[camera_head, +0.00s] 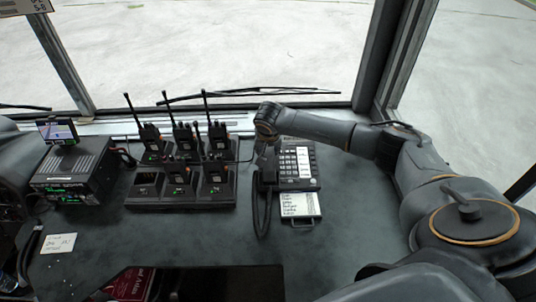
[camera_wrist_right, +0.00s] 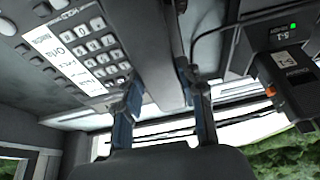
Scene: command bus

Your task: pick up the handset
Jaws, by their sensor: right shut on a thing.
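The desk phone (camera_head: 297,165) sits on the dark dashboard, with its keypad facing up. It also shows at the upper left of the right wrist view (camera_wrist_right: 75,50). The dark handset (camera_head: 267,181) is at the phone's left side, with its black cord hanging below. My right gripper (camera_head: 265,158) reaches down over the handset from above. In the right wrist view its two fingers (camera_wrist_right: 164,112) stand on either side of the handset (camera_wrist_right: 152,50) and are shut on it. I cannot tell whether the handset is clear of its cradle. My left gripper is not in view.
A charger rack (camera_head: 180,202) with several upright radios (camera_head: 218,140) stands close to the left of the handset. A radio unit with a small screen (camera_head: 57,131) is further left. The windscreen is behind.

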